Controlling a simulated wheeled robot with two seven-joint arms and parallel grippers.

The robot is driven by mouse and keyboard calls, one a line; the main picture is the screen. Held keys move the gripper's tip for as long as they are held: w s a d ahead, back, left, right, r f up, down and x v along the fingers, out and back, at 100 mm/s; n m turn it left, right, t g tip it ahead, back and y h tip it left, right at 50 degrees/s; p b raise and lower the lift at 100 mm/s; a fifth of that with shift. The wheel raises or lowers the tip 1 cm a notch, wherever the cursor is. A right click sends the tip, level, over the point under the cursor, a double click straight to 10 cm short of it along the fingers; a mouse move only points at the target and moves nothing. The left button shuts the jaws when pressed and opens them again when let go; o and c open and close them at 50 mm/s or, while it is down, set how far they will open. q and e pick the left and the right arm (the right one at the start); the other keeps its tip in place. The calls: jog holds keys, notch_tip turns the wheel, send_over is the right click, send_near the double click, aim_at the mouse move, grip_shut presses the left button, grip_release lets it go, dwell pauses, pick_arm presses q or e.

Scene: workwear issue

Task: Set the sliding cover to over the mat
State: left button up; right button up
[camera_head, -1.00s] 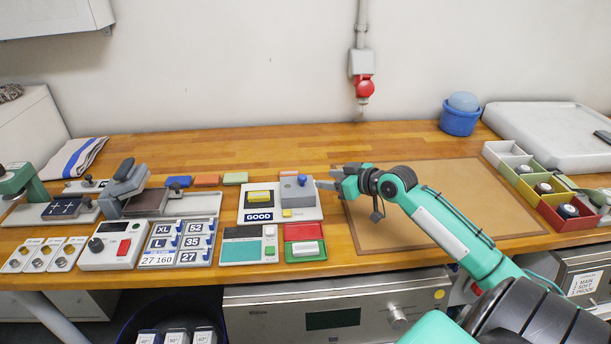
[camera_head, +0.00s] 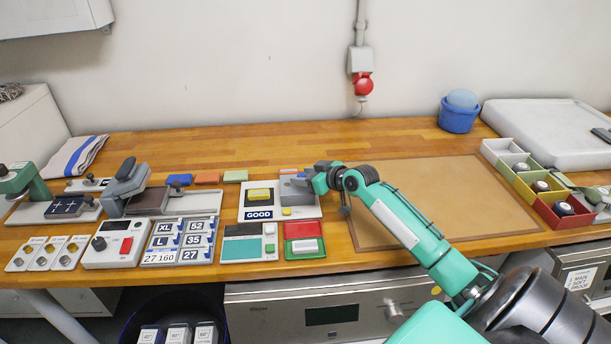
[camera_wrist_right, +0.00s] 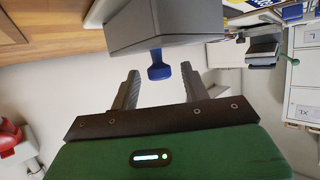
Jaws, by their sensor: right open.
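The sliding cover is a grey block (camera_head: 292,186) at the right of a white base plate (camera_head: 247,201). Its blue knob (camera_wrist_right: 159,66) shows in the right wrist view, under the grey block (camera_wrist_right: 165,25) as pictured there. My right gripper (camera_head: 306,178) is at the cover's right side and hides the knob in the head view. In the wrist view its jaws (camera_wrist_right: 160,78) are open with the knob between the fingertips, not clamped. Left of the cover, a yellow block (camera_head: 260,195) sits on a dark area above a GOOD label (camera_head: 258,215). My left gripper is out of view.
A large brown board (camera_head: 440,190) lies under my right arm. Red and green trays (camera_head: 303,230) and a teal-faced device (camera_head: 241,249) stand in front of the base plate. Coloured bins (camera_head: 530,185) are at right. The back of the worktop is mostly clear.

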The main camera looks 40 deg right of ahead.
grip_shut()
jog(key=shift+w+a+r, duration=0.1)
jog(key=shift+w+a, duration=0.05)
jog(key=shift+a, duration=0.1)
jog(key=w+a+p, duration=0.1)
jog(key=w+a, duration=0.1)
jog(key=a, duration=0.1)
jog(key=w+a+p, duration=0.1)
jog(key=w+a, duration=0.1)
jog(key=a, duration=0.1)
jog(key=w+a+p, duration=0.1)
jog(key=a, duration=0.2)
jog(key=shift+w+a, duration=0.3)
jog(key=shift+w, duration=0.1)
jog(key=shift+c, duration=1.7)
grip_release()
jog(key=o, duration=0.3)
jog(key=shift+w+a, duration=0.1)
jog(key=shift+a, duration=0.05)
jog(key=shift+o, duration=0.2)
